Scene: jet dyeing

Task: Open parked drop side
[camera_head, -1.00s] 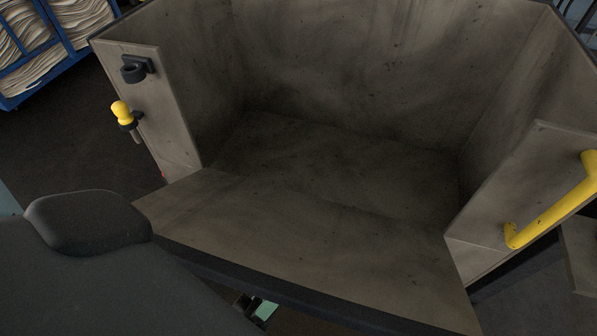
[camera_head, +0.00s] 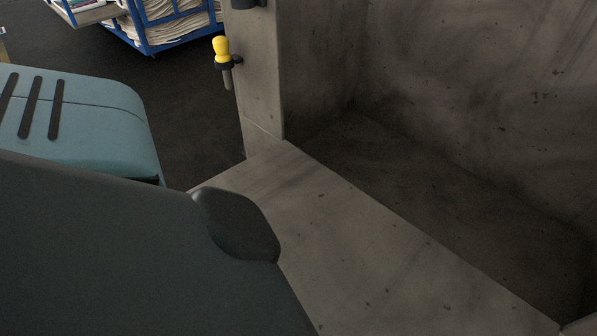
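The drop side (camera_head: 345,235) of a worn grey-brown bin is folded down. Its inner face lies outward from the bin's front opening, roughly in line with the bin floor (camera_head: 430,185). The left front post (camera_head: 258,95) stands upright and carries a yellow-knobbed pin (camera_head: 221,50) in a dark bracket. The pin hangs at the post's outer side, apart from the lowered panel. A dark grey part of my arm covers the lower left and hides the panel's near left edge. Neither gripper shows in this view.
A blue-framed cart (camera_head: 150,45) with stacked pale cloth stands at the upper left. Dark open floor (camera_head: 190,115) lies between it and the bin. The bin's back wall (camera_head: 480,80) rises at the right. A teal slotted casing (camera_head: 85,120) is at the left.

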